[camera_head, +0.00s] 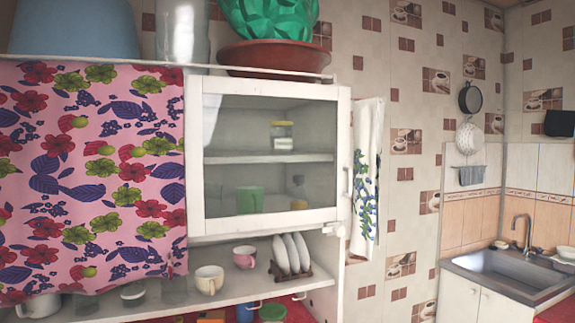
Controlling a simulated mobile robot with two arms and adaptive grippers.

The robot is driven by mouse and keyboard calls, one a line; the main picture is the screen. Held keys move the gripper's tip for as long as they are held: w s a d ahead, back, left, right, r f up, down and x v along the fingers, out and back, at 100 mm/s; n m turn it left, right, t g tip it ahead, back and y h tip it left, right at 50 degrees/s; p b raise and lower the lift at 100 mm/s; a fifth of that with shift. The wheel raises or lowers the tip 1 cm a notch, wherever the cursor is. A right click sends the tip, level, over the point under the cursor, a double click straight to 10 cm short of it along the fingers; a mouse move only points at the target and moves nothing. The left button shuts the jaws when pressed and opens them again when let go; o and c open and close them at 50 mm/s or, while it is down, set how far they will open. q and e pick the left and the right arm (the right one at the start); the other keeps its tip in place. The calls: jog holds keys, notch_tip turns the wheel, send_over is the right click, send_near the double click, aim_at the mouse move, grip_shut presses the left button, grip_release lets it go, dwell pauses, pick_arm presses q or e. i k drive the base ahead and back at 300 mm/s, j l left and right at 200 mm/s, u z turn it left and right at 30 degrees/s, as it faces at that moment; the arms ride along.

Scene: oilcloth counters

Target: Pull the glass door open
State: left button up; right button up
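The glass door (268,190) is the white-framed pane on the right part of a wall cabinet. It appears shut. A small handle (346,182) shows at the right edge of its frame. Through the glass I see a shelf with a yellow-topped jar (282,136) and, below it, a green container (250,199) and a small jar (298,191). Neither of my grippers is in view.
A floral cloth (90,180) covers the cabinet's left part. Cups and a plate rack (290,257) stand on the open shelf below. A towel (366,180) hangs right of the door. A sink (515,270) is far right.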

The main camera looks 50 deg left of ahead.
aim_at(198, 225)
jog(key=u, duration=1.5)
jog(key=j, duration=0.15)
jog(key=i+u, duration=0.05)
